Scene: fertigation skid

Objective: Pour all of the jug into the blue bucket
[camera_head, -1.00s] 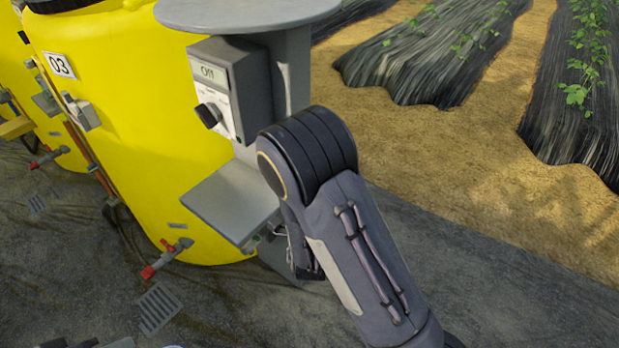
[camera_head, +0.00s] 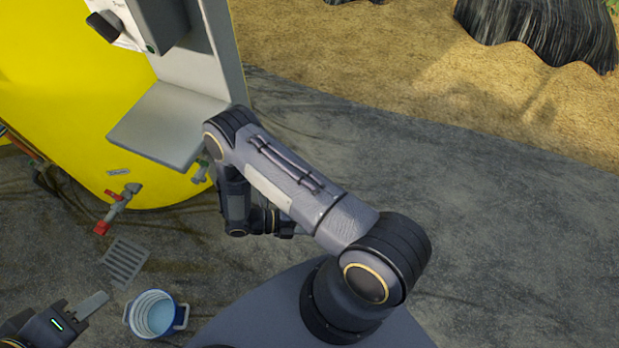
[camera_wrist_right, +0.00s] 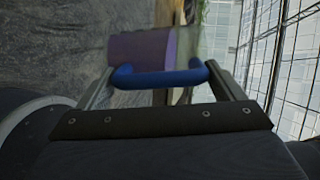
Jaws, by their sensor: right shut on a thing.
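The blue bucket (camera_head: 155,315) stands on the ground at the lower left of the head view. In the right wrist view my right gripper (camera_wrist_right: 160,82) is shut on the blue handle (camera_wrist_right: 160,77) of what appears to be the jug. A purple shape (camera_wrist_right: 140,46) behind the handle may be its body. The head view hides my right gripper.
A yellow tank (camera_head: 60,80) stands at the upper left, beside a grey stand with a shelf (camera_head: 165,125). A red-handled valve (camera_head: 118,208) sticks out low on the tank. A drain grate (camera_head: 125,262) lies near the bucket. The ground to the right is clear.

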